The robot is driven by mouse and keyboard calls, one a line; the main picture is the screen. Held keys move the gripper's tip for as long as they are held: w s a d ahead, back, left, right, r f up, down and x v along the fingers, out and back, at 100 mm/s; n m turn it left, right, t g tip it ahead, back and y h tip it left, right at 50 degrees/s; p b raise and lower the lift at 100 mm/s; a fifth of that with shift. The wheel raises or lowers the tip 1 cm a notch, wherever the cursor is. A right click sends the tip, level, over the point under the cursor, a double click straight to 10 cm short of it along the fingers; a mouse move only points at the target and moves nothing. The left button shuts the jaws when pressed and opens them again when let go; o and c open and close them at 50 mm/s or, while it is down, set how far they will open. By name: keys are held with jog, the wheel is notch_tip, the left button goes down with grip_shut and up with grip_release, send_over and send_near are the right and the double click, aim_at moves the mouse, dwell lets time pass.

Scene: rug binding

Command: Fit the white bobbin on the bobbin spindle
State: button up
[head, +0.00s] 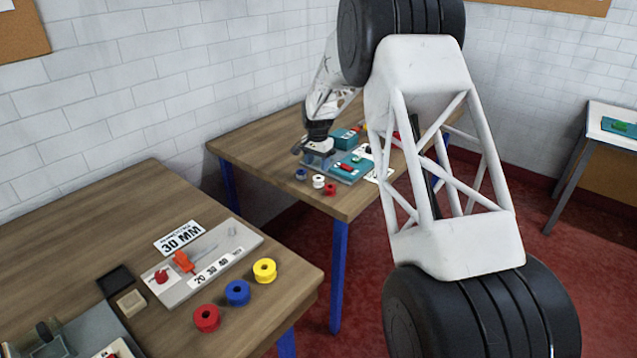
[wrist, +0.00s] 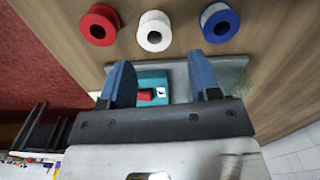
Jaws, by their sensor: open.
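The white bobbin (head: 318,182) stands on the far table between a blue bobbin (head: 301,175) and a red bobbin (head: 330,188). In the wrist view the white bobbin (wrist: 154,31) lies just beyond my fingertips, its dark centre hole facing the camera. My gripper (head: 318,161) is above the left end of a grey base plate with teal machine parts (head: 354,166). In the wrist view my gripper (wrist: 161,64) has its two blue fingers wide apart with nothing between them; a teal block with a red switch (wrist: 146,95) shows below. I cannot make out the bobbin spindle.
The nearer table (head: 90,225) holds a grey gauge board (head: 240,240) and red, blue and yellow spools. Bare wood lies in front of the bobbins.

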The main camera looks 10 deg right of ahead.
aim_at(317, 178)
jog(key=shift+f, duration=0.9)
jog(key=shift+s+f, duration=0.1)
jog(key=shift+f, duration=2.5)
jog(key=c, duration=0.8)
jog(key=shift+r, duration=0.2)
jog(key=shift+r, duration=0.55)
notch_tip(317, 178, up, 2)
jog(key=s, duration=0.5)
jog(key=s+r, duration=0.1)
jog(key=s, duration=0.4)
jog(key=s+d, duration=0.1)
jog(key=s, duration=0.5)
jog(key=shift+d+r, duration=0.1)
jog(key=shift+r, duration=0.2)
